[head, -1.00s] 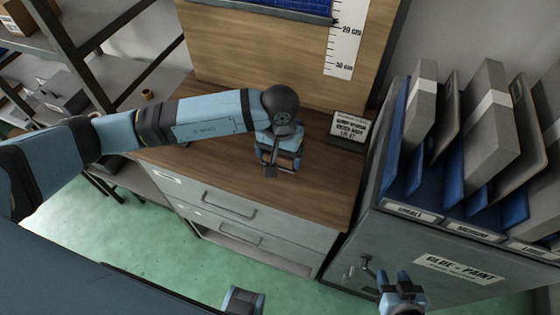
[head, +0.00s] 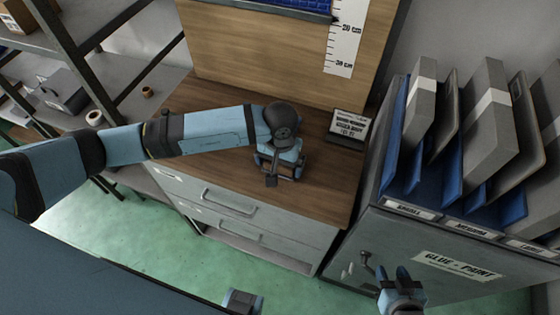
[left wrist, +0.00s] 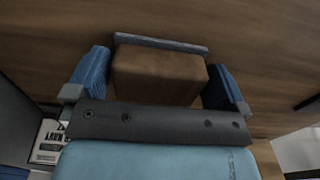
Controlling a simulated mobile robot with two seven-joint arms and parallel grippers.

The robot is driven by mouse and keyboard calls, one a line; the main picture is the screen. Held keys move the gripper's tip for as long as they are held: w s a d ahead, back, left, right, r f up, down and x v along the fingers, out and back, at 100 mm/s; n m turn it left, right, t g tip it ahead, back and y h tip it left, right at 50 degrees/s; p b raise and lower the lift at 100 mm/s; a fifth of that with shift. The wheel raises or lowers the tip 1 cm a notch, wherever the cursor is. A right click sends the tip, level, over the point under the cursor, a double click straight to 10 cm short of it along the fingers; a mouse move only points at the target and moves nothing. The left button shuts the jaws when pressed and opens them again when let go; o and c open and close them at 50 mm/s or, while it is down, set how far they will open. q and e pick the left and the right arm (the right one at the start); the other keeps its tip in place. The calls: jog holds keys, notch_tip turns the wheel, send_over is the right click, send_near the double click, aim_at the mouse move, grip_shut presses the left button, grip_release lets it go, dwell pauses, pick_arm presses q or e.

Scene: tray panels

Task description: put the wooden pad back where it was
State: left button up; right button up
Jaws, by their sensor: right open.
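The wooden pad (left wrist: 160,72) is a brown block with a thin blue-grey strip along its far edge in the left wrist view. My left gripper (head: 278,172) is over the wooden worktop (head: 205,100). In the head view the gripper mostly hides the pad. I cannot tell whether the pad touches the worktop. My right gripper (head: 394,278) is open and empty in front of the grey cabinet (head: 400,235).
A small label stand (head: 348,127) is at the back right of the worktop. The blue rack (head: 430,185) on the cabinet holds several grey panels. Drawers (head: 228,203) are below the worktop. Shelves stand at the left. The worktop's front is clear.

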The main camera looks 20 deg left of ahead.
pick_arm(q)
jog(key=shift+r, duration=0.2)
notch_tip(320, 180, up, 12)
jog(key=b, duration=0.2)
jog(key=shift+f, duration=0.15)
dwell(0.3)
